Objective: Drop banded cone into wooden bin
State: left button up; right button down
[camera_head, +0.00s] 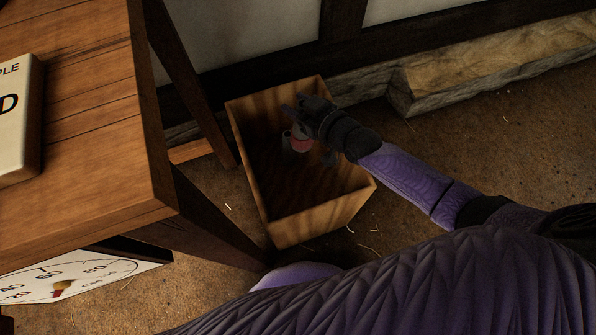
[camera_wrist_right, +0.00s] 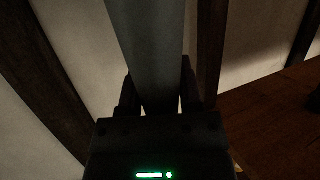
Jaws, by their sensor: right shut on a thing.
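The wooden bin (camera_head: 318,222) stands open on the floor in the middle of the head view. My right gripper (camera_head: 304,122) is over the bin's opening, towards its far end. It is shut on the banded cone (camera_head: 301,141), which shows as a small grey piece with a reddish band below the jaws. In the right wrist view the cone (camera_wrist_right: 151,50) is a grey tapering shape held between the two fingers. The head view does not make clear how far the cone is above the bin's floor. My left gripper is out of view.
A wooden table (camera_head: 85,120) with a lettered block (camera_head: 18,120) on it stands left of the bin. A rough timber beam (camera_head: 480,65) runs along the wall behind. A white dial board (camera_head: 85,278) is low at left. Floor right of the bin is open.

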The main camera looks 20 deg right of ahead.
jog(key=shift+r, duration=0.1)
jog(key=c, duration=0.5)
grip_release()
jog(key=shift+c, duration=0.2)
jog(key=o, duration=0.3)
pick_arm(q)
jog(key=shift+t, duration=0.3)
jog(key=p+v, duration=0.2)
jog(key=p, duration=0.1)
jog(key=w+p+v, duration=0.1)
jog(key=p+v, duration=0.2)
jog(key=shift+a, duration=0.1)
pick_arm(e)
jog(key=shift+o, duration=0.2)
jog(key=v, duration=1)
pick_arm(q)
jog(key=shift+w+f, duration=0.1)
